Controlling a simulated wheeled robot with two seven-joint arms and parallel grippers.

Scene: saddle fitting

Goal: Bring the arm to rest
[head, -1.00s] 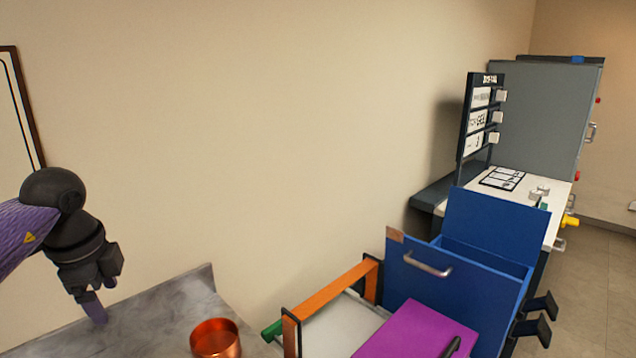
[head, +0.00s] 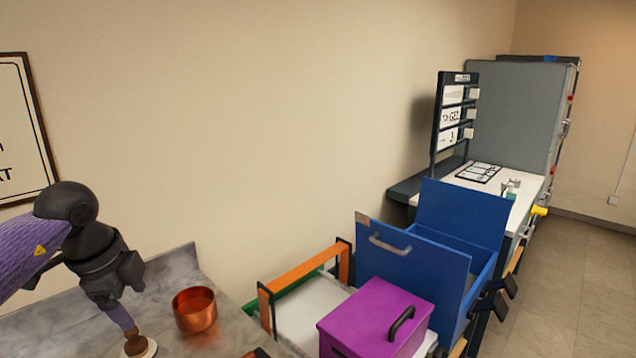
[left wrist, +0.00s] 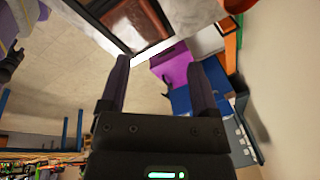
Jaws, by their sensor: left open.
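My left arm comes in at the left of the head view, and its gripper (head: 127,322) hangs over the grey marble counter (head: 60,325). In the left wrist view the two purple fingers (left wrist: 160,82) stand apart with nothing between them. In the head view, a small round pale-and-brown object (head: 139,347) shows just below the fingertips; I cannot tell whether they touch it. A copper pot (head: 195,310) stands on the counter to the right of the gripper. My right gripper is not in view.
Right of the counter are an orange-handled frame (head: 300,272), a purple box (head: 372,318) with a black handle and an open blue drawer unit (head: 415,275). Farther back are a white worktop (head: 475,190), a sign stand (head: 453,115) and a grey cabinet (head: 520,115). A framed sign (head: 25,130) hangs at left.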

